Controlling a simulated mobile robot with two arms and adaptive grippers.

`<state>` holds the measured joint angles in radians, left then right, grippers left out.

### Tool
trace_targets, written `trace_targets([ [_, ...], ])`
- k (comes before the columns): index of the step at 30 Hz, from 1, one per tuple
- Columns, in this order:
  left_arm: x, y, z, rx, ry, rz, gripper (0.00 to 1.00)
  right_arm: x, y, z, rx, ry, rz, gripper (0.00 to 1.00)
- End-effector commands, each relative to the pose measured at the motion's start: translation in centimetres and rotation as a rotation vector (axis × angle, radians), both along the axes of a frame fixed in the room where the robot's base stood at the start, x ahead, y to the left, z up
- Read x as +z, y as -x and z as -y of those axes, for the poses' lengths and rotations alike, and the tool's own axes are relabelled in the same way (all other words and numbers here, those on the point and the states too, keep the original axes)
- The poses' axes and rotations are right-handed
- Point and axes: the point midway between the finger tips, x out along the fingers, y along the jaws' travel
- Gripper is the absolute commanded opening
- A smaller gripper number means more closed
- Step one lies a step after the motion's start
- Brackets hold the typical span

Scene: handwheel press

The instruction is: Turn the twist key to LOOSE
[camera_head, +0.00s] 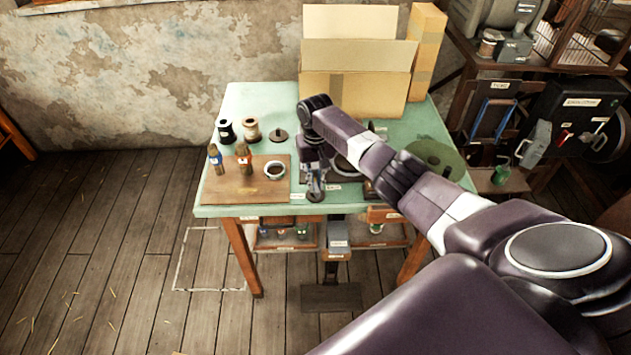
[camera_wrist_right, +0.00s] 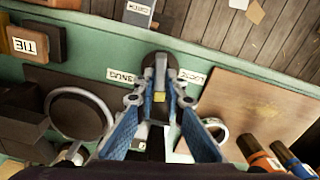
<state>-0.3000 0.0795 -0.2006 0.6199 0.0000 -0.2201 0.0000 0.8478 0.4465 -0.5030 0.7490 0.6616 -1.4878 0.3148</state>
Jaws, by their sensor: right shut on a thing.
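The twist key shows in the right wrist view as an upright grey piece (camera_wrist_right: 160,70) on a dark round base, near the front edge of the green table (camera_head: 240,100). My right gripper (camera_wrist_right: 160,92) is shut on the key, with its blue-padded fingers on either side. In the head view my right gripper (camera_head: 314,188) is at the table's front edge and hides most of the key. A SNUG label (camera_wrist_right: 124,76) and a label that seems to read LOOSE (camera_wrist_right: 194,77) flank the base. The key's exact pointing direction is unclear. My left gripper is in neither view.
A brown board (camera_head: 225,180) with two bottles and a ring lies at the table's left.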

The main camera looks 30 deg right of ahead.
Motion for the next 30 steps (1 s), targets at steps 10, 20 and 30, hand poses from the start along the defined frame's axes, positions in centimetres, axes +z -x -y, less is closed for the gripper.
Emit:
trace_targets([
  [10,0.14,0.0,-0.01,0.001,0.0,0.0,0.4,0.08,-0.05,0.01,0.328,0.0,0.001,0.0],
  [20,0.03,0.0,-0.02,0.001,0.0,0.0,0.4,0.06,-0.08,0.01,0.642,0.0,0.003,0.0],
  [30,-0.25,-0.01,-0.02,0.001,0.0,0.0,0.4,0.06,-0.08,0.05,0.961,0.0,0.003,0.0],
])
